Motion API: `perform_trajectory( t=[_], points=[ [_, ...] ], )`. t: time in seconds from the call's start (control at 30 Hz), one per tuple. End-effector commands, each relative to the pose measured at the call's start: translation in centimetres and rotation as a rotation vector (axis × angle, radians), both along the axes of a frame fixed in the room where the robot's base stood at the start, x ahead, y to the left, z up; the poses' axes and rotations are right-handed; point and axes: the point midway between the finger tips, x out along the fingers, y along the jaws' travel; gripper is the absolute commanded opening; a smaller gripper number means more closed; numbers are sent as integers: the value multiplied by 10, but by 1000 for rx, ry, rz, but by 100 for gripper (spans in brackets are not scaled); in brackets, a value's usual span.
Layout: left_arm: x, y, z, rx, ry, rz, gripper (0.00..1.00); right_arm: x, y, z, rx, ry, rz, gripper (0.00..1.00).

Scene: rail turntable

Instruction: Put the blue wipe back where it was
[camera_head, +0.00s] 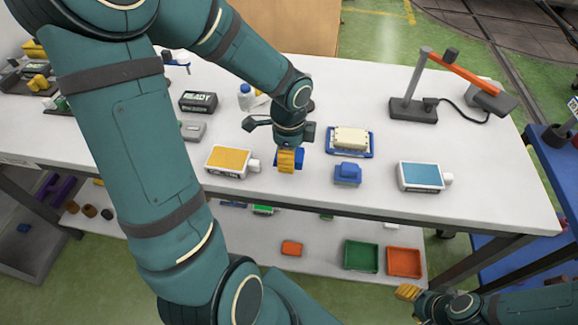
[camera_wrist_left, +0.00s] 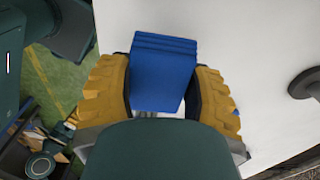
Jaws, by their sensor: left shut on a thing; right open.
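The blue wipe (camera_wrist_left: 163,75) is a folded blue block between the two yellow fingers of my left gripper (camera_wrist_left: 165,95) in the left wrist view. In the head view my left gripper (camera_head: 288,160) points down over the front middle of the white table, shut on the wipe (camera_head: 298,157), which shows partly behind the fingers. Whether the wipe touches the tabletop I cannot tell. Another blue block (camera_head: 347,174) sits on the table just to the right. My right gripper (camera_head: 408,293) is open and empty, low at the bottom right, away from the table.
A white container with a yellow label (camera_head: 228,160) lies just left of my left gripper. A blue tray (camera_head: 357,155) with a cream block stands to the right, behind the blue block. A blue-labelled container (camera_head: 421,176) lies farther right. A lamp (camera_head: 412,105) stands at the back right.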

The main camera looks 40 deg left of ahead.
Motion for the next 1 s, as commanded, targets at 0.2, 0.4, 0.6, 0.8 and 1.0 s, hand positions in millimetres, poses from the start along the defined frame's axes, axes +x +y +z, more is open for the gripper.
perform_trajectory(
  t=[0.2,0.4,0.6,0.8,1.0],
  points=[
    [0,0,-25,-1,2,-1,20,2,0,-10,-1,-5,-1,47],
    [0,0,-38,-1,-1,0,20,3,0,-15,-1,-8,-2,47],
    [0,0,-38,0,0,1,20,3,0,-14,-1,-8,-2,47],
    [0,0,-40,-1,-1,1,84,4,-1,-16,-1,-9,-2,47],
    [0,0,-40,0,0,1,84,4,0,-16,-1,-9,-2,47]
  ],
)
